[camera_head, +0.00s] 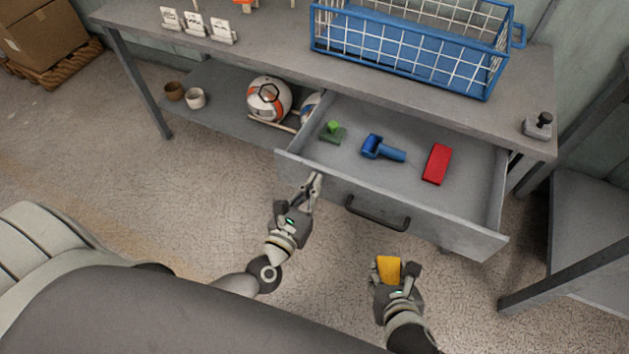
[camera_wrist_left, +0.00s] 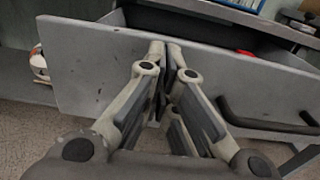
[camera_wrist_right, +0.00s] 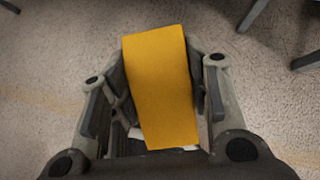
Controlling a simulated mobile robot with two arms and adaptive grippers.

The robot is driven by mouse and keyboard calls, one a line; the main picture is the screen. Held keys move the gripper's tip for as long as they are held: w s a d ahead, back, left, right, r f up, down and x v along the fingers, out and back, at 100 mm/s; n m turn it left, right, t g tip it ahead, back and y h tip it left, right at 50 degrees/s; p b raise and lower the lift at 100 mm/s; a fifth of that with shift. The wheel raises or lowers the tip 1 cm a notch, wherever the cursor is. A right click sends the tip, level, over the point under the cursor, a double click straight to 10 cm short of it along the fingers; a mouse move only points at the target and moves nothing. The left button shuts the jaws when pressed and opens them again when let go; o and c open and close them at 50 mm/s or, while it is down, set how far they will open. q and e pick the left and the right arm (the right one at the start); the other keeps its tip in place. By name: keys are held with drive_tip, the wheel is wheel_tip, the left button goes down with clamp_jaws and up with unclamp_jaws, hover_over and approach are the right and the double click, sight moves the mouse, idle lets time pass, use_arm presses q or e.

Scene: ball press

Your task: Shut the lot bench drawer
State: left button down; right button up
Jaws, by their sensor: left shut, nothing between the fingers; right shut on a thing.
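The bench drawer (camera_head: 400,205) is pulled open from the grey bench (camera_head: 265,50). It has a dark bar handle (camera_head: 377,213). Inside lie a green object (camera_head: 333,132), a blue roller-like object (camera_head: 383,148) and a red block (camera_head: 437,164). My left gripper (camera_head: 314,182) is shut and empty, its tips at the drawer front, left of the handle; the left wrist view shows the tips close against the front panel (camera_wrist_left: 95,75), contact unclear. My right gripper (camera_head: 389,268) is shut on a yellow block (camera_wrist_right: 160,85), held in front of the drawer, below the handle in the picture.
On the bench top are a blue wire basket (camera_head: 400,45), small white cards (camera_head: 195,25) and a dark stamp-like object (camera_head: 540,124). A ball (camera_head: 268,99) and cups (camera_head: 195,98) sit on the lower shelf. Another grey table (camera_head: 590,225) stands at right.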

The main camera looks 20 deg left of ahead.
use_arm(q)
drive_tip(key=shift+w, duration=0.45)
use_arm(e)
drive_tip(key=shift+r, duration=0.1)
